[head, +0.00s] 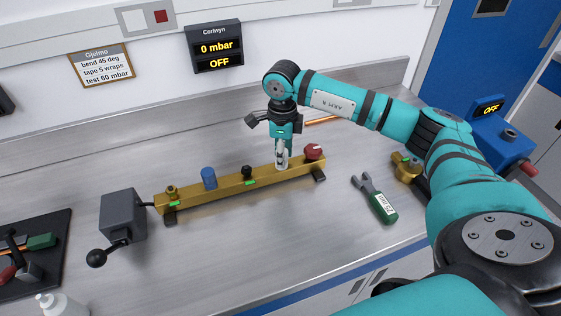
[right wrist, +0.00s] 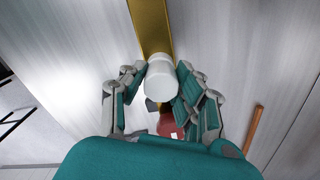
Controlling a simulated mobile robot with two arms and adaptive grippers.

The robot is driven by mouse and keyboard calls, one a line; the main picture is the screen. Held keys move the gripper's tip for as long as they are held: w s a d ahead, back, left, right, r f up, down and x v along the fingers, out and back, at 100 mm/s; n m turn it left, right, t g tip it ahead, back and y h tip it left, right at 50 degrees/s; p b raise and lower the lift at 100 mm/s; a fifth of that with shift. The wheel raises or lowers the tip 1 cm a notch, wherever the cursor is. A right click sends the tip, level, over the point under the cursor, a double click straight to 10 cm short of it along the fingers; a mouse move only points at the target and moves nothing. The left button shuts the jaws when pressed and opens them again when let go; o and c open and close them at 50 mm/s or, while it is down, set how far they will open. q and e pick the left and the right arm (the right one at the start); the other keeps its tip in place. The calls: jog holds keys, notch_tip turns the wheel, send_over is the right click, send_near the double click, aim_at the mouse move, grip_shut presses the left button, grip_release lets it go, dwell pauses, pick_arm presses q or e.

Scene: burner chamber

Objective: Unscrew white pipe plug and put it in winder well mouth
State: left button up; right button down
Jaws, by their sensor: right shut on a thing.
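The white pipe plug (right wrist: 160,82) is between the fingers of my right gripper (right wrist: 160,88) in the right wrist view. In the head view my right gripper (head: 282,148) points down at the brass bar and is shut on the white plug (head: 281,162), which stands upright on the bar near its right end. The brass bar (head: 230,187) carries a blue plug (head: 208,178), a black plug (head: 246,172) and a red knob (head: 314,151). I cannot tell which opening is the winder well mouth. My left gripper is not in view.
A grey box with a black ball crank (head: 122,217) stands at the bar's left end. A green-handled tool (head: 378,203) lies at right, near a small brass piece (head: 405,166). A dark tool tray (head: 40,250) is at far left. The front middle of the bench is clear.

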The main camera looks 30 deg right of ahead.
jog(key=n, duration=0.1)
jog(key=n+b, duration=0.1)
jog(key=n, duration=0.1)
jog(key=shift+f+n, duration=0.2)
jog(key=shift+n, duration=0.1)
jog(key=n, duration=0.1)
jog(key=n+b, duration=0.1)
jog(key=shift+r+n, duration=0.2)
jog(key=shift+n, duration=0.1)
jog(key=c, duration=0.9)
grip_release()
jog(key=shift+d, duration=0.1)
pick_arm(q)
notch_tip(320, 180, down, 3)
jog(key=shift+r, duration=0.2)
pick_arm(e)
jog(key=shift+r+p, duration=0.85)
jog(key=shift+r, duration=0.45)
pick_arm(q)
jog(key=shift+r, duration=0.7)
pick_arm(e)
jog(key=shift+f, duration=0.1)
